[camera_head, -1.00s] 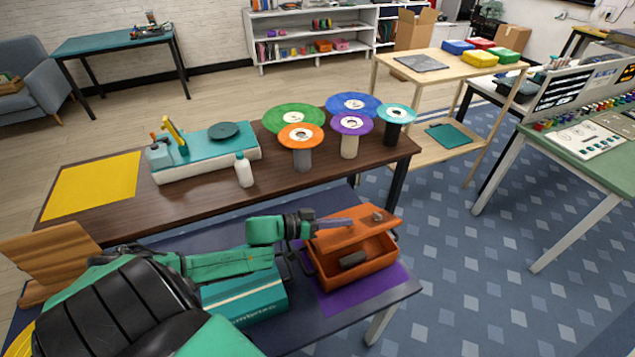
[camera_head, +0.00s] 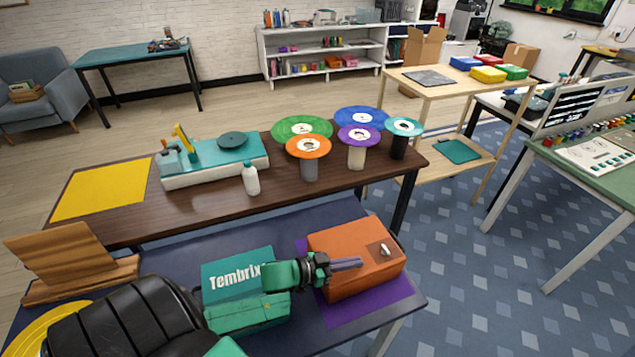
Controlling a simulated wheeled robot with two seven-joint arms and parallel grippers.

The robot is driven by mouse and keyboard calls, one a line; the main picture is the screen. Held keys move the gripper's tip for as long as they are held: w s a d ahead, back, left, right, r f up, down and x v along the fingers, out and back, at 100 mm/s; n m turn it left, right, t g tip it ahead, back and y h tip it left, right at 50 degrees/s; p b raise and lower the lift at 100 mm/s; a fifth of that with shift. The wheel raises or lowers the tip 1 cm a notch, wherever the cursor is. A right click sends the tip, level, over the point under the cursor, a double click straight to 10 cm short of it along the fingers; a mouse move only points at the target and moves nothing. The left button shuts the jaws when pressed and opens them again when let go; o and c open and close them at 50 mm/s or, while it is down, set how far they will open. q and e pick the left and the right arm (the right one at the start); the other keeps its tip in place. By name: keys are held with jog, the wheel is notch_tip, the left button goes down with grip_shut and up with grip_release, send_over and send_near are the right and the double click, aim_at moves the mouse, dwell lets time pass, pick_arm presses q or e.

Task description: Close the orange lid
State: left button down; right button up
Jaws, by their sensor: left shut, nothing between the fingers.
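The orange box (camera_head: 358,283) stands on a purple mat (camera_head: 330,315) at the right end of the near table. Its orange lid (camera_head: 352,240) lies down over the box, and the inside is hidden. A small metal catch (camera_head: 385,249) shows on the lid's right part. My left gripper (camera_head: 360,263) is shut and empty, with its fingers over the lid's left and middle part. I cannot tell whether the fingertips touch the lid. My right gripper is not in view.
A wooden stand (camera_head: 60,255) is at the table's left. The brown table (camera_head: 215,210) behind holds a white bottle (camera_head: 251,180) and several coloured discs on posts.

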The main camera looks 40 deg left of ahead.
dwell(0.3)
pick_arm(q)
jog(key=shift+r, duration=0.15)
notch_tip(320, 180, up, 4)
jog(key=p, duration=0.4)
jog(key=shift+w, duration=0.1)
jog(key=v, duration=1)
jog(key=shift+s+d+f, duration=0.15)
jog(key=shift+s+f, duration=0.05)
jog(key=shift+s, duration=0.05)
